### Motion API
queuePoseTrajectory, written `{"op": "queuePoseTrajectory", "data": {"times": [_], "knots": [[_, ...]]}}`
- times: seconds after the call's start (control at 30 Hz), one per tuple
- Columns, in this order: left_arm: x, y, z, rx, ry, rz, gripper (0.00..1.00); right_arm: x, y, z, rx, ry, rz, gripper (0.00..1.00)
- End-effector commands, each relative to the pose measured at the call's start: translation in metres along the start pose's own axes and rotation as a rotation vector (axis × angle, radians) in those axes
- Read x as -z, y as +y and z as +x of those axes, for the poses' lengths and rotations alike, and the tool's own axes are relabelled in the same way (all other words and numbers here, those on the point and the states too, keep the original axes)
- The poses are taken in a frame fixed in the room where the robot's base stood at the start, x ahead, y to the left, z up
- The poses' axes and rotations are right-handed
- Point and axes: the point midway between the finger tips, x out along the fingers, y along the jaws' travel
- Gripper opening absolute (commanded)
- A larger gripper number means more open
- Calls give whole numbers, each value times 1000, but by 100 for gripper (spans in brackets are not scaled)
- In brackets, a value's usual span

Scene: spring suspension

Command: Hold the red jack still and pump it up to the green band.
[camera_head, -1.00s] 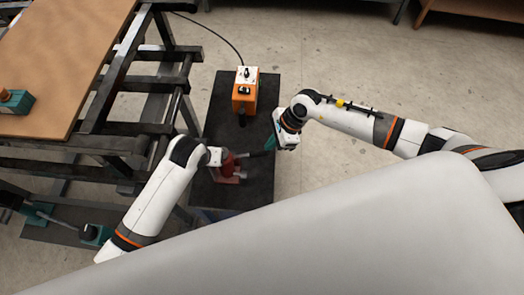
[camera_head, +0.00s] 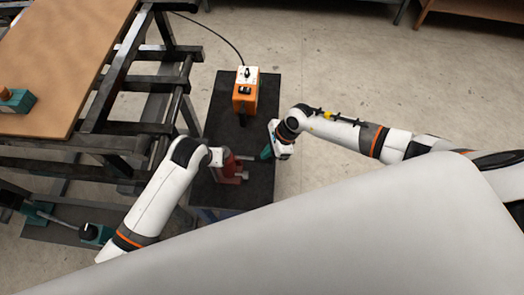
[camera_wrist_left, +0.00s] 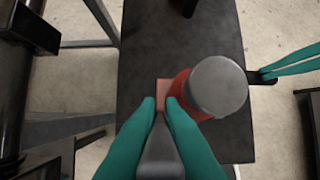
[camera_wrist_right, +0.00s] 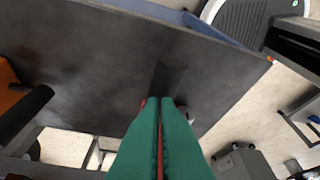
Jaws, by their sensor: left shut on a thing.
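The red jack (camera_head: 231,167) stands on a dark mat, with a grey round top (camera_wrist_left: 218,87) over its red body in the left wrist view. My left gripper (camera_wrist_left: 161,103) is shut on a small reddish part (camera_wrist_left: 163,91) beside that round top. The jack's lever (camera_head: 250,158) points right towards my right gripper (camera_head: 266,153). In the left wrist view, the right fingers (camera_wrist_left: 290,64) meet the lever's dark end (camera_wrist_left: 262,77). In the right wrist view, the right fingertips (camera_wrist_right: 160,102) are close together; their grip on the lever is hidden. I cannot make out the green band.
An orange box (camera_head: 245,92) with a black cable stands on the dark mat (camera_head: 262,190) behind the jack. A dark metal frame with a brown board (camera_head: 60,60) is at left. Open concrete floor (camera_head: 340,60) lies at right.

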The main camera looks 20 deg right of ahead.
Motion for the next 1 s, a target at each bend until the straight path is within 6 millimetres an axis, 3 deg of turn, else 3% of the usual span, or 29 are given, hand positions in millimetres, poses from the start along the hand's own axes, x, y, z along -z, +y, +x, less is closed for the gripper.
{"op": "queuePoseTrajectory", "data": {"times": [0.33,0.6,1.0], "knots": [[-2,3,-1,-3,-4,-4,0,-8,1,5,-3,-8,2,0],[-2,5,-1,-8,-4,-6,0,-32,1,-17,-2,-14,4,0],[-2,6,-1,-10,-3,-4,0,-29,2,-26,-4,-8,2,0]]}}
